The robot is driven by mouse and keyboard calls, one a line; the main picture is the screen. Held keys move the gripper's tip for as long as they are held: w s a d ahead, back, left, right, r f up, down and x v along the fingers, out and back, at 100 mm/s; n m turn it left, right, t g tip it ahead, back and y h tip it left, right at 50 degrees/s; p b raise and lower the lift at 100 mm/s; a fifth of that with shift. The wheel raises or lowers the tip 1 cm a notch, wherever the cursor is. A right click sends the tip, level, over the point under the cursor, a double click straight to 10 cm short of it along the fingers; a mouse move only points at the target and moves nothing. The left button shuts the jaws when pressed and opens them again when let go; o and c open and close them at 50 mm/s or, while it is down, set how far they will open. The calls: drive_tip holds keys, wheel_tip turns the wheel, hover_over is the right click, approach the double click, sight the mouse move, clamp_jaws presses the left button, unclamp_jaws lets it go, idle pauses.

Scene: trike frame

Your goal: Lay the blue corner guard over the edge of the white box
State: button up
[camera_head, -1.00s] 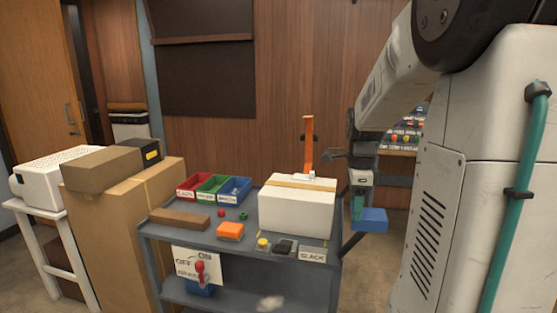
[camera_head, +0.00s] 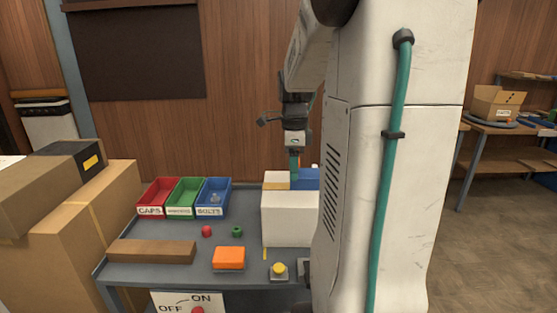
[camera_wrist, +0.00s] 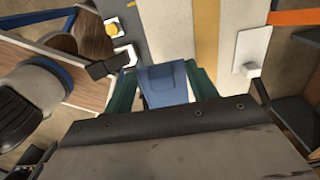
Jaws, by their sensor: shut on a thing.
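The blue corner guard (camera_head: 306,178) is held in my gripper (camera_head: 294,166), whose teal fingers are shut on it. In the head view it shows at the top of the white box (camera_head: 288,218), toward the right; my own body hides the box's right part. I cannot tell whether the guard touches the box. In the wrist view the guard (camera_wrist: 165,84) sits between both fingers (camera_wrist: 163,76), its far edge against the box's pale top (camera_wrist: 165,30). A tan tape strip (camera_wrist: 207,30) runs along that top.
The box stands on a grey cart (camera_head: 150,272). An orange upright (camera_wrist: 295,17) and white fitting (camera_wrist: 248,52) show in the wrist view.

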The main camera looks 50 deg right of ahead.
sight(291, 203)
drive_tip(key=shift+w+a+f, duration=0.1)
drive_tip(key=shift+w+a, duration=0.05)
drive_tip(key=shift+f, duration=4.4)
drive_tip(key=o, duration=1)
wheel_tip(291, 203, up, 8)
drive_tip(key=shift+f, duration=0.1)
